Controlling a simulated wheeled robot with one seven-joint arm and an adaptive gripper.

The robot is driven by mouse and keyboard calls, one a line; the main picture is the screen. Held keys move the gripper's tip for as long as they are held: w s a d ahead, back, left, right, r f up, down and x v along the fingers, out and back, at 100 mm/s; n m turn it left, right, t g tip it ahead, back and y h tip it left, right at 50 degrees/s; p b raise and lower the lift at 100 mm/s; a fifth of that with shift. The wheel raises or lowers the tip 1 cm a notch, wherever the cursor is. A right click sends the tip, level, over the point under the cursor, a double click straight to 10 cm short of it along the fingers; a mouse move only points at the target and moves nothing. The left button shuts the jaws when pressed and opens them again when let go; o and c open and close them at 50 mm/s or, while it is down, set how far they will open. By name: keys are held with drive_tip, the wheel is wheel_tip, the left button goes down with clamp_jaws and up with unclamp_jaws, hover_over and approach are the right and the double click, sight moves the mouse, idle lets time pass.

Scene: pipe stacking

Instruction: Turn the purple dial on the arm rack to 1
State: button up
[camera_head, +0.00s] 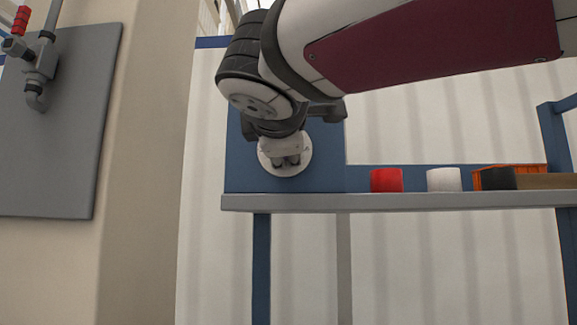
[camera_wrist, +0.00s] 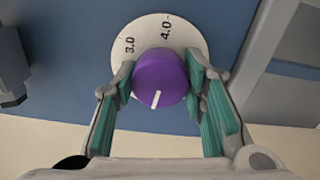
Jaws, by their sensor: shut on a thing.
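The purple dial (camera_wrist: 160,75) sits on a white scale disc (camera_wrist: 149,24) on a blue panel, in the wrist view. Its white mark points down and slightly left in that view. The numbers 3.0 and 4.0 show at the disc's top. The lower part of the scale is hidden, and I cannot read the number at the mark. My gripper (camera_wrist: 161,82) has its green-padded fingers on either side of the dial, shut on it. In the head view my gripper (camera_head: 287,160) covers the dial, and only the white disc (camera_head: 303,160) shows around it.
A grey shelf (camera_head: 400,202) runs below the panel. A red cylinder (camera_head: 386,180), a white cylinder (camera_head: 443,180) and an orange box (camera_head: 510,168) stand right of my gripper. A grey wall board with a red-handled pipe valve (camera_head: 38,60) is at the left.

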drive_tip(key=shift+n, duration=0.7)
drive_tip(key=shift+p, duration=0.3)
drive_tip(key=o, duration=1.2)
drive_tip(key=shift+a, duration=0.1)
drive_tip(key=s, duration=1.2)
drive_tip(key=shift+a, duration=0.15)
